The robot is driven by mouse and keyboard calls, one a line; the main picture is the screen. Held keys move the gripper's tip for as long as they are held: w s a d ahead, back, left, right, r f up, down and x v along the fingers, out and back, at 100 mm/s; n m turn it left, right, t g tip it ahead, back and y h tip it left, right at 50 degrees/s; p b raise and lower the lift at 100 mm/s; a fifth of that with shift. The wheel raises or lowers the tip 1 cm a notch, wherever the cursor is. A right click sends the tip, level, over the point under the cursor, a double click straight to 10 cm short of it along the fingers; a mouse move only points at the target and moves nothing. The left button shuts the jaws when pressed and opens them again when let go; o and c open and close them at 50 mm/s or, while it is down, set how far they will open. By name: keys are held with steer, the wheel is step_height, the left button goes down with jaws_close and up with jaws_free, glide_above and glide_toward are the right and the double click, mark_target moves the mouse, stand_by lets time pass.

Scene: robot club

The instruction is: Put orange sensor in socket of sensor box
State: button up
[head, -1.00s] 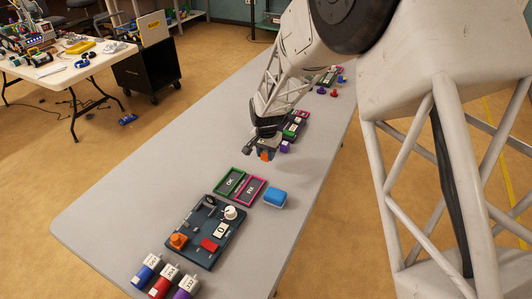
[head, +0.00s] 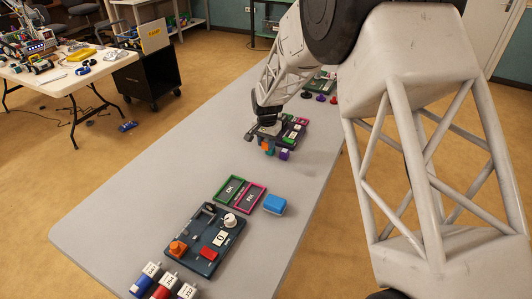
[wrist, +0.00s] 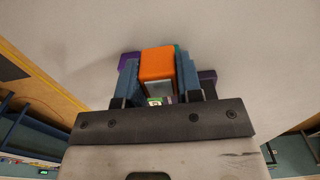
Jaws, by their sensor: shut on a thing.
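My gripper (head: 265,144) is shut on an orange block, the orange sensor (wrist: 157,64), held between two blue-grey fingers in the wrist view. In the head view it is a small orange patch (head: 269,149) below the gripper, over the middle of the table. A dark box (head: 228,236) lies flat at the near end, with an orange piece, a red block, a white knob and a "0" display. I cannot tell which box has the socket.
A green "OK" tray (head: 228,188), a pink "FIX" tray (head: 249,197) and a blue block (head: 274,204) lie behind the near box. A purple block (head: 284,155) is beside my gripper. The table's left side is clear.

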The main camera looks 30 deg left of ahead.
steer(key=w+a, duration=0.1)
steer(key=w, duration=0.3)
steer(key=w+a+r, duration=0.1)
steer(key=w, duration=0.3)
steer(key=w+a+r, duration=0.1)
steer(key=w+a, duration=0.1)
steer(key=w, duration=0.2)
steer(key=shift+r, duration=0.1)
steer(key=shift+w+a+r, duration=0.15)
steer(key=shift+w+a, duration=0.05)
steer(key=shift+w, duration=0.7)
steer(key=shift+f, duration=2)
steer(key=shift+f, duration=1.4)
stand_by(2.4)
